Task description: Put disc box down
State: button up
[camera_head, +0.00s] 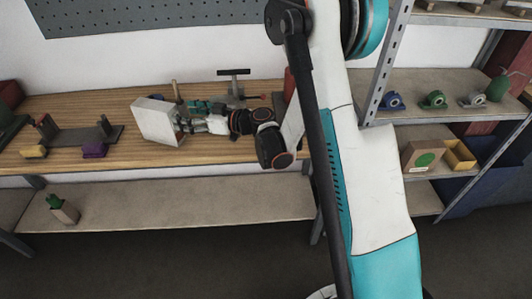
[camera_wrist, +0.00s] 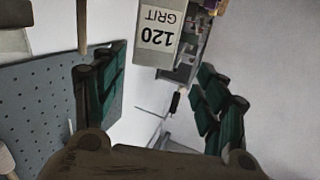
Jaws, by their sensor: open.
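A pale box (camera_head: 155,120) shows over the wooden workbench (camera_head: 235,145) in the head view. It looks tilted, and I cannot tell whether it rests on the top. In the wrist view a grey box with a "120 GRIT" label (camera_wrist: 158,35) lies beyond my fingertips, its label upside down; it appears to be the same disc box. My gripper (camera_head: 190,112) is right beside the box, on its right. In the wrist view my gripper (camera_wrist: 160,85) has its teal fingers spread wide, with a gap between them. Contact with the box cannot be made out.
A dark bracket-like holder (camera_head: 85,135) stands left on the bench, with yellow (camera_head: 34,152) and purple (camera_head: 94,150) items. A dark T-shaped tool (camera_head: 234,82) stands behind my gripper.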

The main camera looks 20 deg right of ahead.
jog(key=s+d+r+m+g+h, duration=0.1)
jog(key=s+r+m+g+h, duration=0.2)
jog(key=s, duration=0.4)
jog(key=s+d+r+m+h, duration=0.1)
jog(key=s+r+h, duration=0.2)
jog(key=s+r, duration=0.3)
jog(key=s+d+m+h, duration=0.2)
jog(key=s+d, duration=0.3)
jog(key=s, duration=0.5)
jog(key=s+d+f+m+g+h, duration=0.1)
jog(key=s+d+m+h, duration=0.2)
jog(key=s, duration=0.8)
jog(key=d+h, duration=0.1)
jog(key=d, duration=0.1)
jog(key=shift+s+d+h, duration=0.25)
jog(key=shift+d+h, duration=0.05)
jog(key=shift+d, duration=0.1)
jog(key=shift+f, duration=0.1)
